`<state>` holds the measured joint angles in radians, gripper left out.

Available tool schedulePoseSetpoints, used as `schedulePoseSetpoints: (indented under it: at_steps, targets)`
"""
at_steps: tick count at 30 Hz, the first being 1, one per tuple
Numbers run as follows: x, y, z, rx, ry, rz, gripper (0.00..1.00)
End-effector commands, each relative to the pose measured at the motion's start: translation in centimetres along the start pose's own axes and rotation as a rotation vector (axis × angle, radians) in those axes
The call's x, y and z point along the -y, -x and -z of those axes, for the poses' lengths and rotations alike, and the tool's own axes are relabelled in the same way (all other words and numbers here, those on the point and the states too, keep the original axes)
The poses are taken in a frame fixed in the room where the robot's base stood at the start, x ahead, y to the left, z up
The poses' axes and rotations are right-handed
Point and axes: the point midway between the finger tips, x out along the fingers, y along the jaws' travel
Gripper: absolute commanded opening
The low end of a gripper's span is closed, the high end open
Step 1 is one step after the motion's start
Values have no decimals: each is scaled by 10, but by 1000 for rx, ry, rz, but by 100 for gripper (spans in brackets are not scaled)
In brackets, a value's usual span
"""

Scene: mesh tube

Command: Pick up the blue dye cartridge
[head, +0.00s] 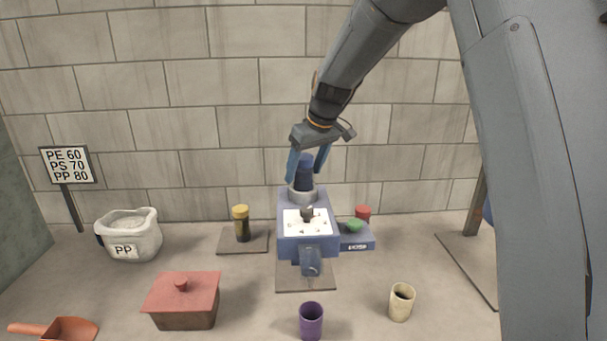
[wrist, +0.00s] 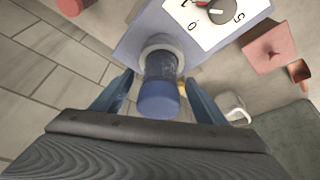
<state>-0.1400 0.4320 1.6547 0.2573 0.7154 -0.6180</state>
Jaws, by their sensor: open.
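The blue dye cartridge (head: 304,173) stands upright in a grey ring socket (head: 302,193) on top of the blue machine (head: 309,250). In the wrist view, its blue cap (wrist: 159,100) faces the camera, with its darker body below it in the socket. My gripper (head: 309,165) is above the machine, pointing down, with its blue fingers open. In the wrist view the fingers (wrist: 160,97) are on either side of the cartridge, with a gap showing on each side.
The machine has a white dial face with a dark knob (head: 307,213). A yellow-capped jar (head: 241,224) stands left. A red button (head: 363,213) and green button (head: 355,225) are right. A purple cup (head: 311,321), a cream cup (head: 401,302) and a red-lidded box (head: 182,299) stand in front.

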Motion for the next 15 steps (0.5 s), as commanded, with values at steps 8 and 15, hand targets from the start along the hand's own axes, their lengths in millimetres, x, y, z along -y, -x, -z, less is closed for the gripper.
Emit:
schedulePoseSetpoints:
  at_steps: [8, 15]
  targets:
    - [0, -21, 0, 0, 0, 0, 66]
    - [0, -21, 0, -1, 0, 0, 58]
